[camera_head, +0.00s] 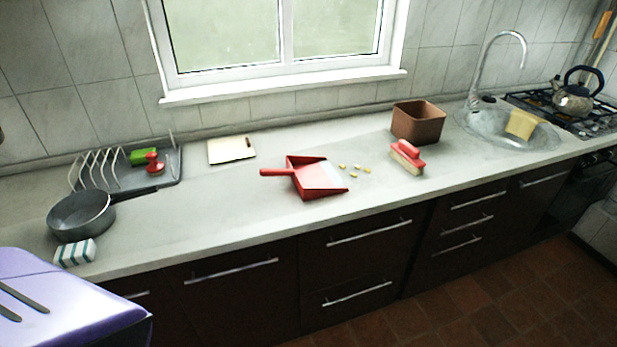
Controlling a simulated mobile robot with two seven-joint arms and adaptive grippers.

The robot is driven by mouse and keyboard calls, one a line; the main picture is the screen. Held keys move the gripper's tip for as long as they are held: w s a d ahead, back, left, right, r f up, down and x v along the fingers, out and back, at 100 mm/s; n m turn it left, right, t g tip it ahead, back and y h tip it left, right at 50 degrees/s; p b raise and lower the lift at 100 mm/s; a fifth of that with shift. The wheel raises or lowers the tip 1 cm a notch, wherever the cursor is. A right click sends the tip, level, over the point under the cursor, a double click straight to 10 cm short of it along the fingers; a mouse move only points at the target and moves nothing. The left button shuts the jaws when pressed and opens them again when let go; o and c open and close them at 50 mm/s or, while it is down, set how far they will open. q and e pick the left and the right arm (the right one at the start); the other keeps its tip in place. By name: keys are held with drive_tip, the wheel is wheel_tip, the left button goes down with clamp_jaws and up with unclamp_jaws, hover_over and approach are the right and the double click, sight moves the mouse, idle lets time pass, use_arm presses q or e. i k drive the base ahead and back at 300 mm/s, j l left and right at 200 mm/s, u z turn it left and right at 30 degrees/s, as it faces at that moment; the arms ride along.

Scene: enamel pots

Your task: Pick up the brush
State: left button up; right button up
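The brush (407,157) has a red handle and pale bristles. It rests bristles down on the counter, right of the middle and in front of a brown square bin (418,124). A red dustpan (310,178) lies to its left, its handle pointing left. Several small yellow crumbs (357,169) lie between the dustpan and the brush. A smaller red-handled item (154,164) is at the dish rack; I cannot tell exactly what it is. Neither of my grippers is in view.
The counter (240,215) is bare in front of the dustpan. The sink (480,127), tall faucet (489,60) and kettle (573,98) are at right.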

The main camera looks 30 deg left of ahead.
sight(407, 156)
drive_tip(key=i+u, duration=0.2)
drive_tip(key=u, duration=0.2)
drive_tip(key=i+u, duration=0.15)
drive_tip(key=u, duration=0.3)
drive_tip(key=i+l+u, duration=0.15)
drive_tip(key=u, duration=0.25)
